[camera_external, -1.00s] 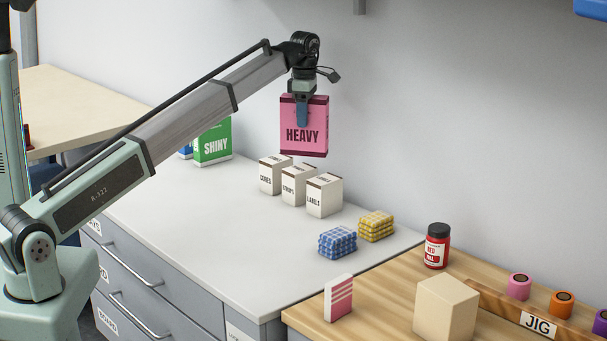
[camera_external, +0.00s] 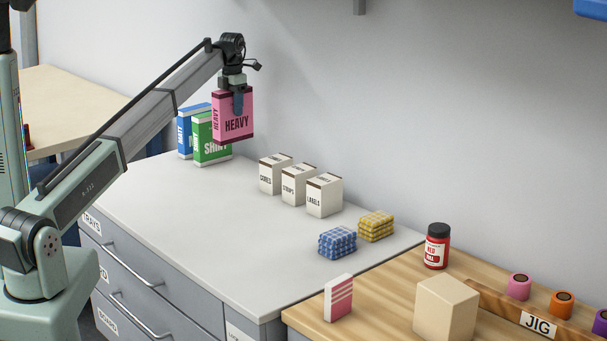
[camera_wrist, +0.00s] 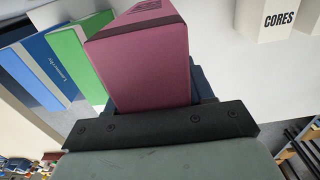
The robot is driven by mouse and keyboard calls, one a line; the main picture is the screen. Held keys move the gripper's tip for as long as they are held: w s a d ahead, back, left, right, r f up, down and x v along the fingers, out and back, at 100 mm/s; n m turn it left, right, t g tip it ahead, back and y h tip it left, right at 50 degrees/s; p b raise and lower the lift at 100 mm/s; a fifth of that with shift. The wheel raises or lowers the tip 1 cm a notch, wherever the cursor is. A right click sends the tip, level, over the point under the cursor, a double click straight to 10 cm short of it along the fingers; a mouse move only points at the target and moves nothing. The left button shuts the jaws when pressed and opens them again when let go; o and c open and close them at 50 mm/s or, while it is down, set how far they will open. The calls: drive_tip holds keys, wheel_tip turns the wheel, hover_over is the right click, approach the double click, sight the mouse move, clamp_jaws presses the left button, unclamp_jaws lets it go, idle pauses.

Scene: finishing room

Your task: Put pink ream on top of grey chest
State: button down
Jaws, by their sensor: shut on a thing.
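The pink ream (camera_external: 233,118), marked HEAVY, hangs upright from my gripper (camera_external: 238,103), which is shut on its upper part. In the wrist view the pink ream (camera_wrist: 145,62) fills the space beyond the gripper (camera_wrist: 155,110). The grey chest (camera_external: 190,235) has a pale, flat top and labelled drawers. The ream is above the back left part of that top, in front of and partly hiding the green ream. Whether it touches the green ream cannot be told from these views.
A green ream (camera_external: 207,150) and a blue ream (camera_external: 186,132) stand at the chest's back left. Several white boxes (camera_external: 296,186), a blue checked bundle (camera_external: 337,243) and a yellow one (camera_external: 376,226) stand further right. The front middle of the top is clear.

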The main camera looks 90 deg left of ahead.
sight(230, 135)
drive_tip(key=shift+s+a+f, duration=0.2)
drive_tip(key=shift+s+a, duration=0.25)
drive_tip(key=shift+s, duration=0.15)
drive_tip(key=shift+s+f, duration=0.1)
drive_tip(key=shift+f, duration=4.8)
drive_tip(key=shift+f, duration=0.15)
drive_tip(key=shift+c, duration=2.1)
unclamp_jaws()
wheel_tip(230, 135, up, 12)
drive_tip(key=shift+r, duration=0.1)
